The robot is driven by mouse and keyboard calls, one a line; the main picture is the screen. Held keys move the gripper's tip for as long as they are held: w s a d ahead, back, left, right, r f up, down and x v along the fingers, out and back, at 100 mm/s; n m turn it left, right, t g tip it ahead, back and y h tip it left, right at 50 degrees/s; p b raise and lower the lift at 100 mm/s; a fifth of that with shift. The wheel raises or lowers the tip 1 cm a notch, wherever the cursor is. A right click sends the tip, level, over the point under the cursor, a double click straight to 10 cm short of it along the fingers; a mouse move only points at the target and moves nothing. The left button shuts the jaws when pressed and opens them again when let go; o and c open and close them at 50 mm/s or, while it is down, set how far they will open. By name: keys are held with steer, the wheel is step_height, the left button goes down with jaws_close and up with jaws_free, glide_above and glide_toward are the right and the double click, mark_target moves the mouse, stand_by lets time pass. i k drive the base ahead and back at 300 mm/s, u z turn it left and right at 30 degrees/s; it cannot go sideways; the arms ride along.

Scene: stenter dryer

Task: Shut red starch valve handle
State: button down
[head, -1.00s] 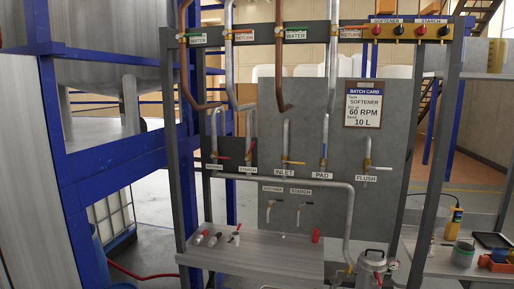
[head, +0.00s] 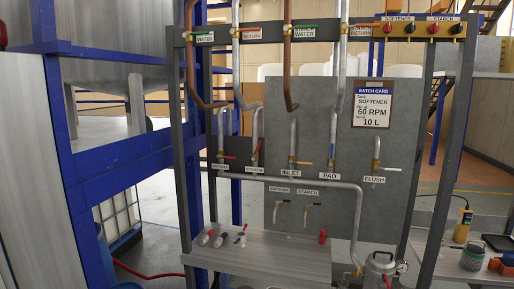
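The valve labelled starch in the upper left pair (head: 255,152) stands on a vertical grey pipe. Its small red handle looks steeply tilted, close to the line of the pipe, though it is too small to tell exactly. Its starch label (head: 254,169) is just below. The softener valve (head: 221,157) stands to its left, with a red handle pointing sideways to the right. A second starch label (head: 307,191) is on the lower panel above a small valve with a pale handle. My gripper is not in view.
A grey bench (head: 260,257) below the valves carries several small red-and-grey fittings. A metal pot (head: 380,265) stands at its right. Blue uprights (head: 57,120) and a large grey panel bound the left. A batch card (head: 372,103) hangs on the backboard.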

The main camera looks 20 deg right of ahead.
mark_target(259, 146)
steer(key=u, duration=0.05)
steer(key=i, duration=1)
steer(key=z, duration=0.05)
